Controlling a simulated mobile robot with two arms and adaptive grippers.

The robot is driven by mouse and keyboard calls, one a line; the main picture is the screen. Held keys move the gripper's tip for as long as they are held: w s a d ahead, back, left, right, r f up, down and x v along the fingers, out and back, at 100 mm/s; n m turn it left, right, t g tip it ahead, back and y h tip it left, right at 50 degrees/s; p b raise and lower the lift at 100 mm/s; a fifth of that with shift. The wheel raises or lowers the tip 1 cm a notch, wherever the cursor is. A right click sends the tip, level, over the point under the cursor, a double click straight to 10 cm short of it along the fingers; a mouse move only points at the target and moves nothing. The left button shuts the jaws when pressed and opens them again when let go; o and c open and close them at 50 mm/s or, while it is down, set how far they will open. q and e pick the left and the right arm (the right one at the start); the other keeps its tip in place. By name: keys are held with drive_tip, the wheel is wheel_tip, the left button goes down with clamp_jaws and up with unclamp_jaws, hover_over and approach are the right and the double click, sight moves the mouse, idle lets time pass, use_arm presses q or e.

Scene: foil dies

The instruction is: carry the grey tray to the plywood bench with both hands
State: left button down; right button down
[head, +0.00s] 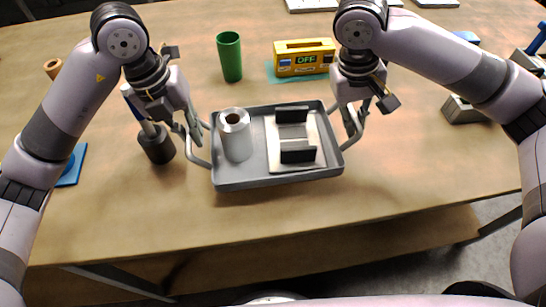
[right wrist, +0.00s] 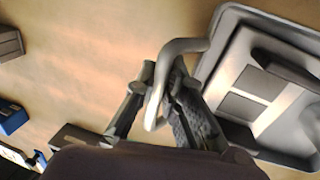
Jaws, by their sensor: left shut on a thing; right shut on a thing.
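The grey tray (head: 280,180) is over the front middle of a wood-topped bench (head: 420,175). I cannot tell whether it touches the top. It holds a grey cylinder with a hollow top (head: 236,140) and a pale plate with two black blocks (head: 298,155). My left gripper (head: 193,138) is shut on the tray's left handle. My right gripper (head: 352,122) is shut on the right handle; the right wrist view shows this gripper (right wrist: 165,95) around the handle's bar beside the tray's rim (right wrist: 285,157).
A green cup (head: 229,57) and a yellow box with a display reading OFF (head: 305,58) stand behind the tray. A dark cylinder with a handle (head: 157,144) stands close left of my left gripper. A grey block (head: 463,110) lies at the right. The front right is clear.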

use_arm(q)
drive_tip(key=shift+a+f, duration=0.15)
use_arm(e)
drive_tip(key=shift+d+f, duration=0.1)
